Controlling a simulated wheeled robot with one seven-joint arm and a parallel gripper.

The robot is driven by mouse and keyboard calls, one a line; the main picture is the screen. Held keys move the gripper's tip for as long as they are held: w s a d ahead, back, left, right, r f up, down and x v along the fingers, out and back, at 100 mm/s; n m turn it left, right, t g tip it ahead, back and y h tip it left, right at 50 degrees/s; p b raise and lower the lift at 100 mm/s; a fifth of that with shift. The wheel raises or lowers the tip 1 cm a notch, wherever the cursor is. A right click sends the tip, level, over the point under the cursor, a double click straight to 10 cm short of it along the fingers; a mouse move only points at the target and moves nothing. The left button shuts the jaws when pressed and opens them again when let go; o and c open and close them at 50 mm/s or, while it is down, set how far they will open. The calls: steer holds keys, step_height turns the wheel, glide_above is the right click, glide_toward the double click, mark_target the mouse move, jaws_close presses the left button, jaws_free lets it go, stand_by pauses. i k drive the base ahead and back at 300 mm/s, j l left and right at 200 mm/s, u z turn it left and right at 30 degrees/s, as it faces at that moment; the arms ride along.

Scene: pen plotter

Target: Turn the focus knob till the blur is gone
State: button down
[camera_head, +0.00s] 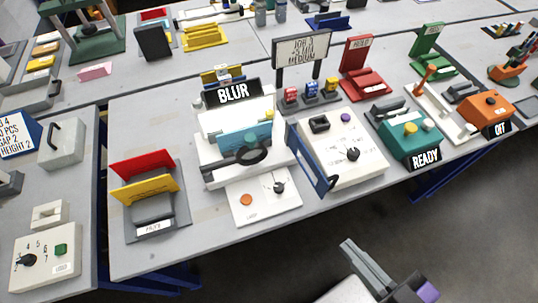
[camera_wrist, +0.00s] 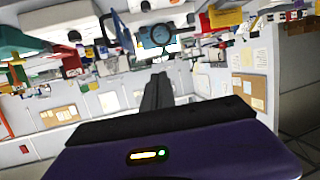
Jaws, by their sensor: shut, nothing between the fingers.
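A white device (camera_head: 212,168) with a black sign reading BLUR (camera_head: 233,93) stands on the middle table in the head view. It has a teal part with a dark ring (camera_head: 254,156) at its front. A white panel (camera_head: 263,211) in front carries a black knob (camera_head: 280,187) and an orange button (camera_head: 246,200). I cannot tell which part is the focus knob. My gripper (camera_head: 350,245) is shut and empty, off the table's front edge, right of and apart from the device. Its fingers also show in the wrist view (camera_wrist: 159,76), where the scene looks upside down.
Right of the device stands a white box (camera_head: 368,172) with a dark dial and a blue side plate. Farther right are a teal box with a READY sign (camera_head: 425,158) and an orange box (camera_head: 489,108). Red and yellow plates (camera_head: 146,192) stand left. Open floor lies in front.

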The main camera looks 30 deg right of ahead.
mark_target(278, 187)
steer(key=k+l, duration=0.2)
steer(key=k, duration=0.15)
steer(key=k+l+u, duration=0.15)
steer(key=k, duration=0.2)
steer(key=k+l, duration=0.2)
steer(key=k, duration=0.2)
steer(key=u, duration=0.05)
